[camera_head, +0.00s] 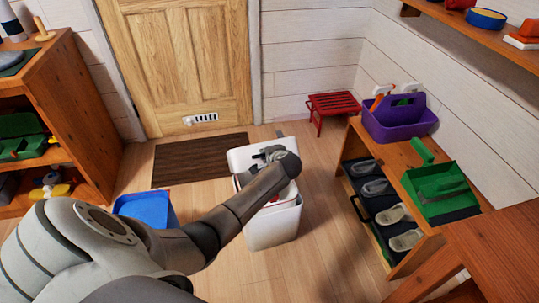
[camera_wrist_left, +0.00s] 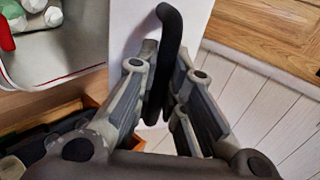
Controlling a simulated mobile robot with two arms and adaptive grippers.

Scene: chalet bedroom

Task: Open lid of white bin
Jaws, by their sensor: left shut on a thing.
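The white bin (camera_head: 271,232) stands on the wood floor in the middle of the head view. Its white lid (camera_head: 238,157) is raised at the far side, and part of the bin's inside shows. My left gripper (camera_head: 274,153) is at the lid, with my forearm passing over the bin and hiding much of the opening. In the left wrist view, my left gripper (camera_wrist_left: 160,62) is shut on a black curved handle (camera_wrist_left: 171,25) on the white lid panel (camera_wrist_left: 126,32). Green and white contents (camera_wrist_left: 50,48) show in the bin beside it. My right gripper is not in view.
A blue bin (camera_head: 147,206) stands left of the white bin, partly behind my arm. A dark mat (camera_head: 200,158) lies before the wooden door (camera_head: 185,65). A red stool (camera_head: 333,103) and a shoe rack (camera_head: 405,160) stand to the right. Floor between bin and rack is clear.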

